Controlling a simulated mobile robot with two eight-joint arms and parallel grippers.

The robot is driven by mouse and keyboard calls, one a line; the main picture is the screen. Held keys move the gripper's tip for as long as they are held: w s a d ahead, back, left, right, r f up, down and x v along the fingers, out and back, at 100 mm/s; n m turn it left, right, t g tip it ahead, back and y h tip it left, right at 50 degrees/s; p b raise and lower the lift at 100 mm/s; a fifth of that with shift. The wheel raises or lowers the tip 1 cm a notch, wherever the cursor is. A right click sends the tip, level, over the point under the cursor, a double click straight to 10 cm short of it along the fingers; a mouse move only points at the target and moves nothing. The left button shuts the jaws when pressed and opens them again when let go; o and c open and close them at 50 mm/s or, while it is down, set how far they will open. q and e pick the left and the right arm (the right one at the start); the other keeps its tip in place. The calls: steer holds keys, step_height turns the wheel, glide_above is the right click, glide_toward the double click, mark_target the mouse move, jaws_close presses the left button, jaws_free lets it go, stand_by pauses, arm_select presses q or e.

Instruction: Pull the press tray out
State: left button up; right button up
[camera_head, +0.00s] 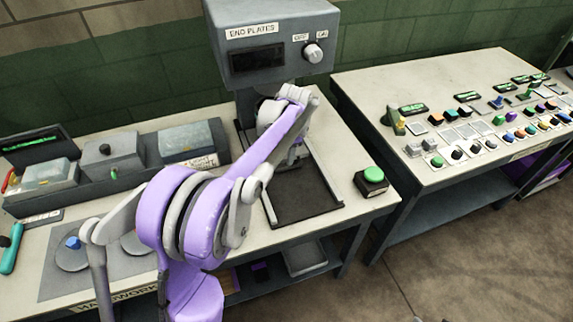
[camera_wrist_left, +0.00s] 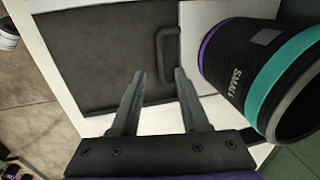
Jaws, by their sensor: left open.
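The grey press (camera_head: 268,55), labelled END PLATES, stands at the back of the bench. In the left wrist view, the pale press tray (camera_wrist_left: 195,14) adjoins a dark flat bed (camera_wrist_left: 85,50), which also lies in front of the press in the head view (camera_head: 302,197). The tray's dark handle (camera_wrist_left: 159,50) projects over the bed. My left gripper (camera_wrist_left: 159,76) is open, its fingertips close to the handle's near end; contact cannot be told. My forearm mostly hides this gripper in the head view. My right gripper is not in view.
A dark cylinder (camera_wrist_left: 245,72) marked SMALL, with purple and teal bands, is close right of the fingers. A green button (camera_head: 374,175) stands right of the bed. Grey boxes (camera_head: 110,150) sit left. Another bench (camera_head: 440,82) with coloured parts stands right, across a gap.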

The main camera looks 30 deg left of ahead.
mark_target(286, 168)
arm_select(q)
steer(key=f, duration=0.5)
steer(key=w+a+f, duration=0.1)
steer(key=f, duration=0.1)
steer(key=shift+f, duration=0.15)
jaws_close()
stand_by(1.2)
